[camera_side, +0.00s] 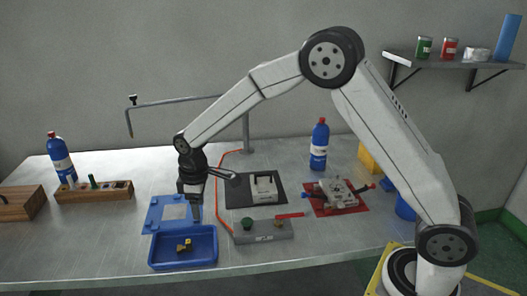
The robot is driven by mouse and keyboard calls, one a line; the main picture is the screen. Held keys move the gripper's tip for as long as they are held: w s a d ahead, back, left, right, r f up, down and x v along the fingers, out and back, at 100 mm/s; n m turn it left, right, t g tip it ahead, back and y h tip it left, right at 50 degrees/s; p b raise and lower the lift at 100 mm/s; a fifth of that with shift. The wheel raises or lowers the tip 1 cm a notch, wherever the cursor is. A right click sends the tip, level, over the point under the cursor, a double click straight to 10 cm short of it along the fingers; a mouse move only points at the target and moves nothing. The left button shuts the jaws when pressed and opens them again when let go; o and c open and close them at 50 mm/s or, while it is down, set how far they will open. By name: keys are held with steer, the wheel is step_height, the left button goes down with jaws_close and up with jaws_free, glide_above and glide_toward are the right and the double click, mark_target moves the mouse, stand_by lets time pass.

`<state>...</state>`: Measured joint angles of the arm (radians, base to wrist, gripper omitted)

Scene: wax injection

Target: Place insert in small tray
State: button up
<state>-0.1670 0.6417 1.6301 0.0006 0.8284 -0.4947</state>
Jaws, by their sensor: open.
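The small blue tray (155,256) stands at the front edge of the table, left of the middle. A small yellow insert (184,245) lies inside it, away from the walls. My gripper (194,214) points down over the rear side of the tray, above and behind the insert. It is open, and nothing shows between its fingers. The fingertips are small and dark here, so their exact height above the tray is hard to tell.
A blue plate with a grey pad (174,212) lies behind the tray. A grey block with knobs (262,231) stands to the right. A wooden rack (95,194) stands left.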

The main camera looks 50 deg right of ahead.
steer(key=s+d+m+t, duration=0.1)
steer(key=s+d+m, duration=0.2)
steer(key=s, duration=0.7)
steer(key=s+d+r+m+t, duration=0.1)
steer(key=s+d+m, duration=0.3)
steer(key=s, duration=0.7)
steer(key=shift+s+d+r+m, duration=0.15)
steer(key=shift+d+m, duration=0.15)
steer(key=shift+d, duration=0.35)
